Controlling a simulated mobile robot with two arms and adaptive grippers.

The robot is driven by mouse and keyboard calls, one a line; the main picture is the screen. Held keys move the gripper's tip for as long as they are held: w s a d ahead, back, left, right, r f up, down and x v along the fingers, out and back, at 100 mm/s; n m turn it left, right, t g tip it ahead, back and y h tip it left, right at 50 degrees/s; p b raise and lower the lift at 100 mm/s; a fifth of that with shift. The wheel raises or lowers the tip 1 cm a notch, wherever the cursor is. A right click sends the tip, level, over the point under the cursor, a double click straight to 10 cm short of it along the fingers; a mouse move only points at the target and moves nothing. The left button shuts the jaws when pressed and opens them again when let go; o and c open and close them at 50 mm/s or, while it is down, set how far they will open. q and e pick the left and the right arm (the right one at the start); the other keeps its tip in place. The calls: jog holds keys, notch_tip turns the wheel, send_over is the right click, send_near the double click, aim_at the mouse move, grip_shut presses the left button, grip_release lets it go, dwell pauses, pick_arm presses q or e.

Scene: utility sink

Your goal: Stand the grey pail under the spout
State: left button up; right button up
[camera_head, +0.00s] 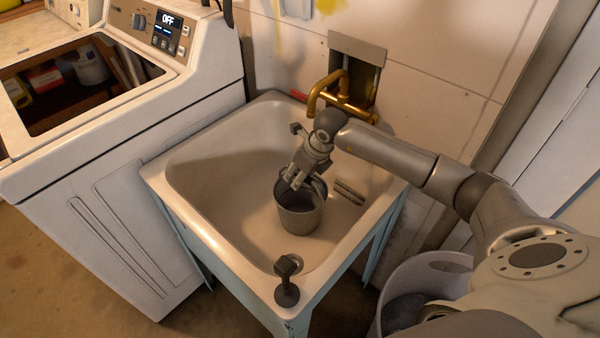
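The grey pail (300,217) is upright inside the sink basin, right of the basin's middle. Whether its base rests on the basin floor is not clear. The brass spout (316,98) comes from the wall behind the sink; the pail is in front of it and to its left, nearer to me. My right gripper (302,184) points down at the pail's mouth, with its fingers over the far part of the rim. The fingers overlap the rim, and I cannot tell if they grip it. My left gripper is not in view.
The white sink (210,225) has raised walls around the pail. A dark fitting (287,282) stands on its front rim. A washing machine (110,210) is close on the left. A white bin (425,275) stands at the right, below my arm. The basin's left side is free.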

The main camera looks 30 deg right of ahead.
jog(key=shift+r, duration=0.3)
jog(key=b+v, duration=0.1)
jog(key=v, duration=1)
jog(key=shift+s+r, duration=0.25)
jog(key=shift+r, duration=0.05)
jog(key=shift+d+r, duration=0.1)
